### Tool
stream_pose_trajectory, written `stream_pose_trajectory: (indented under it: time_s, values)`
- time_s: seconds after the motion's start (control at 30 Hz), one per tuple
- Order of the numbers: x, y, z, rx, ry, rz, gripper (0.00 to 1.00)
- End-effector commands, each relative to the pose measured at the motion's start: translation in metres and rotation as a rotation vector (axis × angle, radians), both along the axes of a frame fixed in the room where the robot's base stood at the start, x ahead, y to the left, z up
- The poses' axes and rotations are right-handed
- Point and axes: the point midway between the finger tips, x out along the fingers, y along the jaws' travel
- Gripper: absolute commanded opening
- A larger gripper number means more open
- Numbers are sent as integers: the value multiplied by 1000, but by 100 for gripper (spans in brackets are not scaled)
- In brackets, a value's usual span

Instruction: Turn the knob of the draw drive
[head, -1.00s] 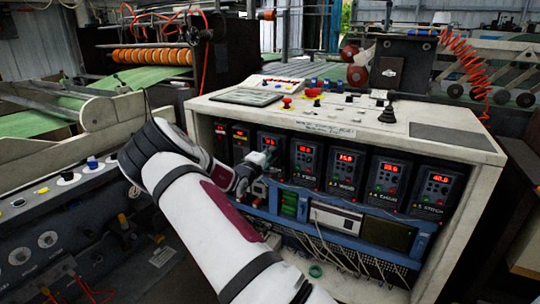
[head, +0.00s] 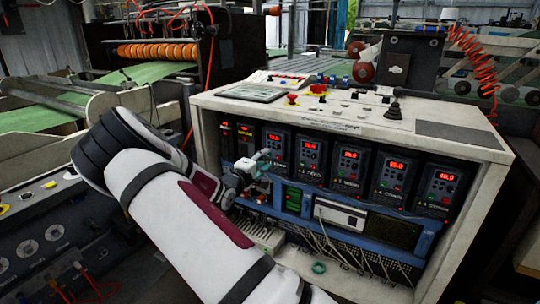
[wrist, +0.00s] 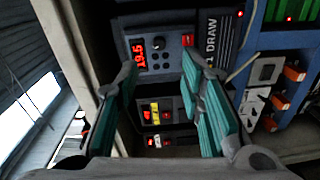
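The draw drive (wrist: 158,47) is a dark panel with a lit red display, a round knob (wrist: 158,43) and a "1 DRAW" label in the wrist view. It appears turned sideways there. In the head view the draw drive (head: 277,148) is the leftmost of the large drives in the cabinet. My gripper (wrist: 158,62) is open, with teal-padded fingers either side of the knob in the picture. I see no contact with the knob. In the head view my gripper (head: 262,158) is at the drive's lower left, and the knob is not clear there.
More large drives (head: 348,168) stand to the right, and two small drives (wrist: 155,115) lie beside the draw drive. A blue rack (head: 330,213) with loose cables sits below. The cabinet top (head: 345,110) carries buttons and a lever. The cabinet frame (wrist: 78,50) is close at left.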

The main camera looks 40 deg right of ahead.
Motion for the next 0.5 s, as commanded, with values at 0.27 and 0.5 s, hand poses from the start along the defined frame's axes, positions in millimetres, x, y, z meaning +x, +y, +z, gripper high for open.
stream_pose_trajectory:
  time_s: [0.27, 0.5]
  values:
    - [-11, 28, 1, 1, 1, 0, 35]
    - [-12, 31, 1, 0, 1, 0, 35]
